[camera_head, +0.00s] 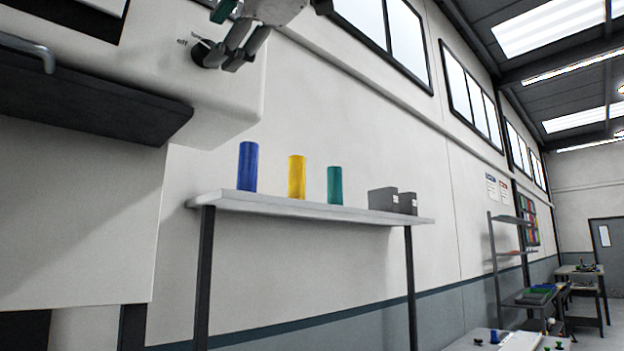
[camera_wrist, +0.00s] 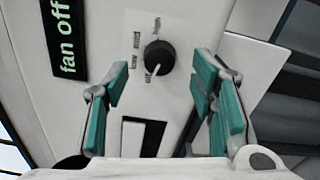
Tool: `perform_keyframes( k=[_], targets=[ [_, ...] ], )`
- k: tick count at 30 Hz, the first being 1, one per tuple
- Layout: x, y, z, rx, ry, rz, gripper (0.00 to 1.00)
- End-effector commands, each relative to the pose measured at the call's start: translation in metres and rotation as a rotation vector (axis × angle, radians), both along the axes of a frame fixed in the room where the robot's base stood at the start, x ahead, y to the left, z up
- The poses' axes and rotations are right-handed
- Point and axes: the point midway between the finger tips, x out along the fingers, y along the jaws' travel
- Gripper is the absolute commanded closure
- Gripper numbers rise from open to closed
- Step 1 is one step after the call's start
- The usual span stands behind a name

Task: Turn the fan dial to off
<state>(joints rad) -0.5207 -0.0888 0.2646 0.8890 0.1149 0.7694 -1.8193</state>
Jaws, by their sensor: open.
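The fan dial (camera_wrist: 158,56) is a round black knob with a white pointer mark, on a white panel with small printed labels. In the wrist view the pointer is toward the bottom of the picture, slightly left. A dark display (camera_wrist: 66,38) beside it reads "fan off" in green letters. My gripper (camera_wrist: 161,72) is open, its teal-padded fingers on either side of the dial, with visible gaps and nothing held. In the head view the dial (camera_head: 203,53) is partly hidden by my gripper (camera_head: 231,62), with an "off" label at its left.
The white machine housing (camera_head: 228,105) has a dark tray-like part with a metal handle (camera_head: 30,50). A black-framed slot (camera_wrist: 153,138) lies below the dial in the wrist view.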

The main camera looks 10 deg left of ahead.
Motion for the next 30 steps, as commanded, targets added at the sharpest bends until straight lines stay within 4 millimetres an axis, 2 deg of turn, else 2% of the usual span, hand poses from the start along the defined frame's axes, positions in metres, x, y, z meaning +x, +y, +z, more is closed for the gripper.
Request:
perform_keyframes(
  k=[6, 13, 19, 30],
  targets=[
    [-0.03, -0.035, 0.001, 0.002, -0.003, -0.001, 0.49],
    [-0.051, -0.059, 0.0, 0.0, -0.003, 0.0, 0.49],
    [-0.056, -0.066, 0.0, 0.0, 0.0, 0.0, 0.49],
    [-0.056, -0.066, 0.0, -0.001, -0.001, 0.0, 0.49]
  ],
)
